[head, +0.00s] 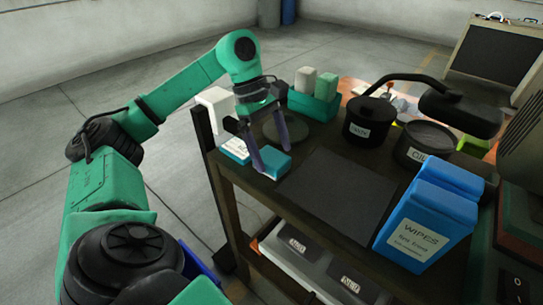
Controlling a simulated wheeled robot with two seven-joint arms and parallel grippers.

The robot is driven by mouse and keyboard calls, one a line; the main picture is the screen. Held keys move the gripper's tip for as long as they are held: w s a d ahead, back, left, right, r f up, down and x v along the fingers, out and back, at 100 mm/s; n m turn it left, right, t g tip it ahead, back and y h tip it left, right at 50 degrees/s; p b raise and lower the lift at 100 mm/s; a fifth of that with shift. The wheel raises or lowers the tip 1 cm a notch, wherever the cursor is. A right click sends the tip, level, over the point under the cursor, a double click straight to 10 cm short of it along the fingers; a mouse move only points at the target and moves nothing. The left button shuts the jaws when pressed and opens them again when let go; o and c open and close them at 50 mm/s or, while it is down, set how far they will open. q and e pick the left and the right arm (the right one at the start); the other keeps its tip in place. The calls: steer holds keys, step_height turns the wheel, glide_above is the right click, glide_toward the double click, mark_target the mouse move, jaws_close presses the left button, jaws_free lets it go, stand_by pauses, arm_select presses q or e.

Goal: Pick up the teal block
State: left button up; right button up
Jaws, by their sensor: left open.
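The teal block (274,164) lies on the dark table top near its left edge. My left gripper (273,158) reaches down over it from the left. Its two purple-grey fingers are open, one on the near left side of the block and one on its far right side. The fingertips are close to the block; I cannot tell whether they touch it. The fingers cover part of the block. My right gripper is out of view.
A white and teal box (235,150) stands just left of the gripper. Behind are a green bin (314,106) with blocks and two black labelled pots (369,122). Blue wipes packs (428,210) stand front right. A dark mat (336,193) lies bare mid-table.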

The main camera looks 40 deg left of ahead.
arm_select(q)
steer(key=x, duration=0.2)
steer(key=shift+d+f, duration=0.1)
steer(key=shift+f, duration=0.2)
steer(key=c, duration=1.4)
steer(key=shift+r, duration=0.15)
step_height(320, 180, up, 10)
steer(key=p, duration=0.2)
step_height(320, 180, up, 10)
steer(key=p, duration=0.7)
glide_above(275, 158)
